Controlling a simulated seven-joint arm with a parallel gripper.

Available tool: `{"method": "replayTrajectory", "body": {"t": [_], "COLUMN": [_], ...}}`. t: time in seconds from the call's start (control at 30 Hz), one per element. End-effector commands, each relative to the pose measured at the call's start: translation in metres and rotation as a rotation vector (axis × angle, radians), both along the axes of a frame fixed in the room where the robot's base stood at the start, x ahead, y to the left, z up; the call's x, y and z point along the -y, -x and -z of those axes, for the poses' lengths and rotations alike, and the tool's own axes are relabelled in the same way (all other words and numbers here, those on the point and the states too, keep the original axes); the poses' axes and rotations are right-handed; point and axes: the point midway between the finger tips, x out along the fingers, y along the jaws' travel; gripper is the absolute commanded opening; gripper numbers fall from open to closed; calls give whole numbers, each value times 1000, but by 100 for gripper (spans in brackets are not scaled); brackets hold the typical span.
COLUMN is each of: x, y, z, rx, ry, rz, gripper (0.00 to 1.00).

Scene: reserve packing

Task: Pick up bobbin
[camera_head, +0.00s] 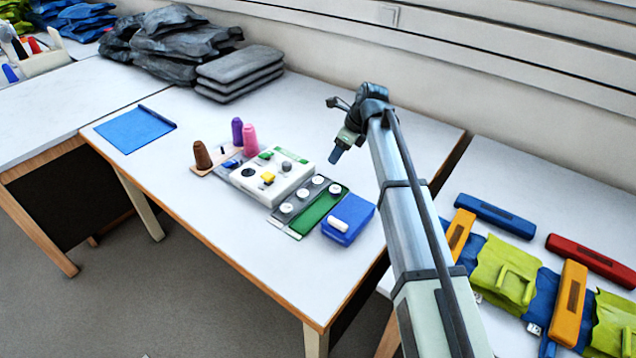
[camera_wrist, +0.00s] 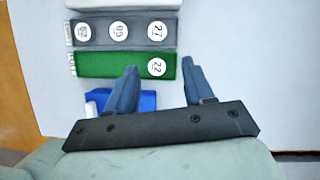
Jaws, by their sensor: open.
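Cone-shaped bobbins stand upright at the left of the middle table: a brown one (camera_head: 202,155) on a small wooden board, with a purple one (camera_head: 237,131) and a pink one (camera_head: 250,140) behind it. A small white roll (camera_head: 338,224) lies on a blue block (camera_head: 348,219); I cannot tell whether it is a bobbin too. My gripper (camera_head: 335,156) is above the table, right of the cones and apart from them. The blue block (camera_wrist: 138,101) is partly hidden there behind the fingers.
A white box (camera_head: 250,184) with knobs stands beside the cones. A grey and green tray (camera_head: 325,204) with numbered white discs lies to its right. Folded grey cloths (camera_head: 238,70) are stacked at the back. A blue sheet (camera_head: 130,132) lies far left. The table's right rear is clear.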

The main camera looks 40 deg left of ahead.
Motion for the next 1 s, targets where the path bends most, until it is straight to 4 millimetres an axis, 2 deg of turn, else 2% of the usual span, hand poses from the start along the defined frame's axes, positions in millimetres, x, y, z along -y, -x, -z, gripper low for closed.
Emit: {"method": "replayTrajectory", "body": {"t": [0.17, 0.53, 1.0], "x": [-9, -31, -44], "y": [7, 10, 11], "z": [14, 68, 93], "rx": [-9, -7, -6], "ry": [7, 5, 5], "rz": [-5, -5, -4], "gripper": [52, 52, 52]}}
